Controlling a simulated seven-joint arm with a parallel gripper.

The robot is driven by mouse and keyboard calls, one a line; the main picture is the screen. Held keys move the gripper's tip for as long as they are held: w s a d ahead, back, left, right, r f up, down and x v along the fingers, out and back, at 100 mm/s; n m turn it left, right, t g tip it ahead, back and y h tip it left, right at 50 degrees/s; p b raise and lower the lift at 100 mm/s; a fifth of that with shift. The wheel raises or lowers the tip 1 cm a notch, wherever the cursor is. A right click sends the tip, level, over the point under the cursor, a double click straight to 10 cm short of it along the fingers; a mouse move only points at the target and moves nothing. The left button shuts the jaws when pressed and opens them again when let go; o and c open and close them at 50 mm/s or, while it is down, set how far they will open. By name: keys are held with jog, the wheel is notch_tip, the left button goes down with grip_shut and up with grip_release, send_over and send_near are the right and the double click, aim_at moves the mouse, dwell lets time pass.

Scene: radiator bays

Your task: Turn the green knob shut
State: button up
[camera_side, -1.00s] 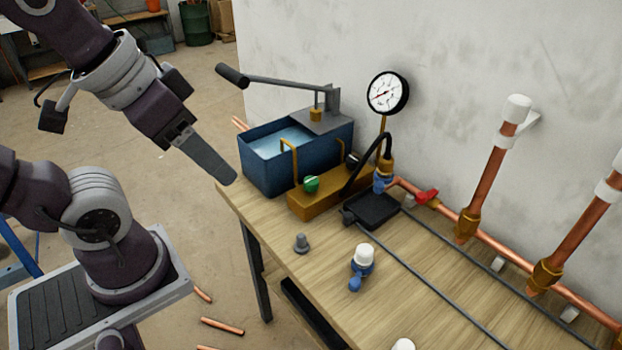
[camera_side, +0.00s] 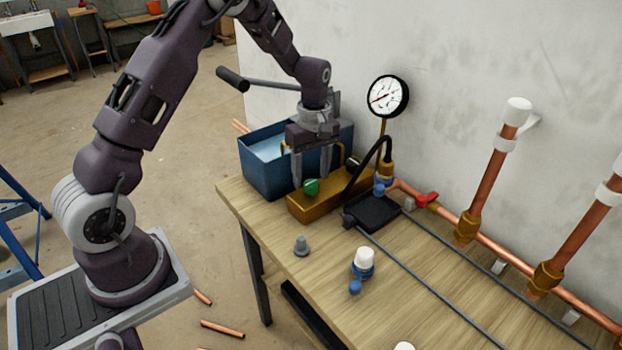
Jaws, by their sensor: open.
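My gripper (camera_side: 311,172) points down over the block, right above and around the knob's place in the picture. Its two fingers are apart, one to the left of the knob and one to the right and a little behind.
A blue water tank (camera_side: 257,175) with a pump lever (camera_side: 232,78) stands behind the block. A black hose (camera_side: 366,165), a pressure gauge (camera_side: 388,96) and a red-handled valve (camera_side: 427,199) are to the right. A grey fitting (camera_side: 301,246) and a white-topped valve (camera_side: 363,262) stand on the bench (camera_side: 255,209).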

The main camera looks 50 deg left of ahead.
notch_tip(320, 180, down, 2)
jog(key=shift+f, duration=0.1)
grip_shut()
